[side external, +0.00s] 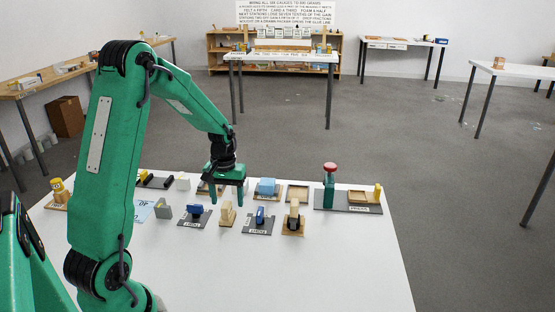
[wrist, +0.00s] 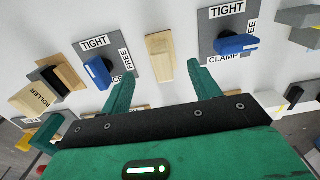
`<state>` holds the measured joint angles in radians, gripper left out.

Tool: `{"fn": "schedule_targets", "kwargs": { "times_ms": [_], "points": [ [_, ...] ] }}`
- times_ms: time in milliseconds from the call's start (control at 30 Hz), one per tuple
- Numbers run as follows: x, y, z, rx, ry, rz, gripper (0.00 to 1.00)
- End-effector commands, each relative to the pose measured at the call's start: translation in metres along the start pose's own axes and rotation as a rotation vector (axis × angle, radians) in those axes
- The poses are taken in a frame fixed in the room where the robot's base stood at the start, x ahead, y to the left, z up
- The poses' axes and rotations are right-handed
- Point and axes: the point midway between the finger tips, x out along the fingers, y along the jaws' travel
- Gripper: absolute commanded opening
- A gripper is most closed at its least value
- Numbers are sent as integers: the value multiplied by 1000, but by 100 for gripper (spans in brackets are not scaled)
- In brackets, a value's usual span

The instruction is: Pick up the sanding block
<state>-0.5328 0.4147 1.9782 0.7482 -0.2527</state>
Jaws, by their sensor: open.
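A pale wooden block (side external: 227,214), which looks like the sanding block though no label on it can be read, stands on the white table between two blue-handled clamps. It also shows in the wrist view (wrist: 160,58), lying between the lines of my two fingers and beyond their tips. My gripper (side external: 227,198) is open and empty, fingers pointing down, above the table and apparently behind the block. I see no contact with the block.
One clamp (side external: 195,215) stands left of the block and another clamp (side external: 259,220) right of it. A wooden roller piece (side external: 293,219) is farther right, a grey block (side external: 163,210) farther left. A blue block (side external: 266,187) and a red-topped press (side external: 330,185) stand behind. The table's front is clear.

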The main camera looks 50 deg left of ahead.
Motion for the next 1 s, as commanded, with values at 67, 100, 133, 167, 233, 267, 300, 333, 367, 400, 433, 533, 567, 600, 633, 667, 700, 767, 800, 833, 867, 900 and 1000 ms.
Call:
{"fn": "schedule_targets", "kwargs": {
  "times_ms": [67,100,133,167,233,267,300,333,367,400,433,533,567,600,633,667,700,767,800,833,867,900,1000],
  "points": [
    [1,0,0,0,-1,0,62],
    [2,0,0,0,-1,0,62],
    [3,-1,1,0,-1,0,62],
    [5,-1,1,0,-2,-1,62],
    [11,-2,2,0,-3,-1,62],
    [14,-2,2,0,-3,-1,62],
    [19,-3,3,0,-5,-1,62],
    [22,-3,3,0,-5,-1,62],
    [26,-4,4,0,-4,-1,62],
    [31,-5,4,0,-5,-1,62],
    [34,-5,4,0,-4,-1,62],
    [44,-4,4,0,-3,-1,62],
    [46,-4,4,0,-3,-1,62],
    [48,-4,4,0,-2,0,62],
    [50,-4,3,0,-2,0,62],
    [51,-4,4,0,-1,0,62],
    [52,-4,3,0,-1,0,62],
    [52,-4,3,0,-1,0,62],
    [52,-4,3,0,0,0,62],
    [52,-4,3,0,0,0,62],
    [52,-4,3,0,0,0,62],
    [52,-4,3,0,0,0,62],
    [52,-4,3,0,0,0,62]
  ]
}}
